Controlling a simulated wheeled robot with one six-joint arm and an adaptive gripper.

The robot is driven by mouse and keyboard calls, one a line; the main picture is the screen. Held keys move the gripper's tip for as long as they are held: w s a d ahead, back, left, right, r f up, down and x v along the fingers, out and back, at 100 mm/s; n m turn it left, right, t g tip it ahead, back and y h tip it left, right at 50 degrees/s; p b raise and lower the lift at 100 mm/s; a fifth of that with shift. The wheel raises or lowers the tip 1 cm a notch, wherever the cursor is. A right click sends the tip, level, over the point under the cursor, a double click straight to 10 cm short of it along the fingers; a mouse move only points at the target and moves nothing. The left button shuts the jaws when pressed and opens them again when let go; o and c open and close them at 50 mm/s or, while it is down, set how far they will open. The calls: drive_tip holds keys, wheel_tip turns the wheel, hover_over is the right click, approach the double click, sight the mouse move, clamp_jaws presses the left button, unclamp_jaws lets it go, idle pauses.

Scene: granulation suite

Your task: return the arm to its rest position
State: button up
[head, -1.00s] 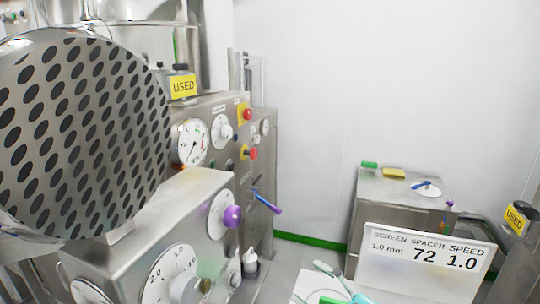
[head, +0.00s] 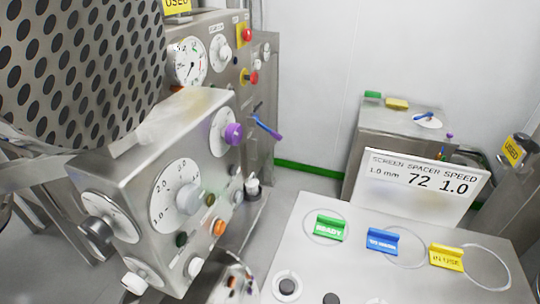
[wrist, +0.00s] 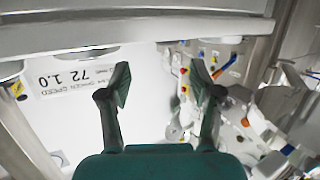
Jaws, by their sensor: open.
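My gripper (wrist: 160,80) shows in the wrist view with its two dark green fingers spread wide apart. Nothing is between the fingers, only a pale, bright background. In the head view now I do not see my gripper. The wrist view is upside down relative to the head view, with the white sign (wrist: 78,80) at its left and control panels at its right.
The white sign (head: 425,182) reads "72 1.0" and stands behind a pale table (head: 345,260) with green, blue (head: 382,241) and yellow tags. A control cabinet (head: 120,175) with dials stands at left, below a perforated drum (head: 80,70). Grey floor shows between them.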

drive_tip(key=s+d+r+m+h, duration=0.1)
drive_tip(key=s, duration=1.8)
drive_tip(key=shift+s+d+r+m+g+h, duration=0.2)
drive_tip(key=shift+s+d+m+g+h, duration=0.1)
drive_tip(key=shift+s, duration=0.1)
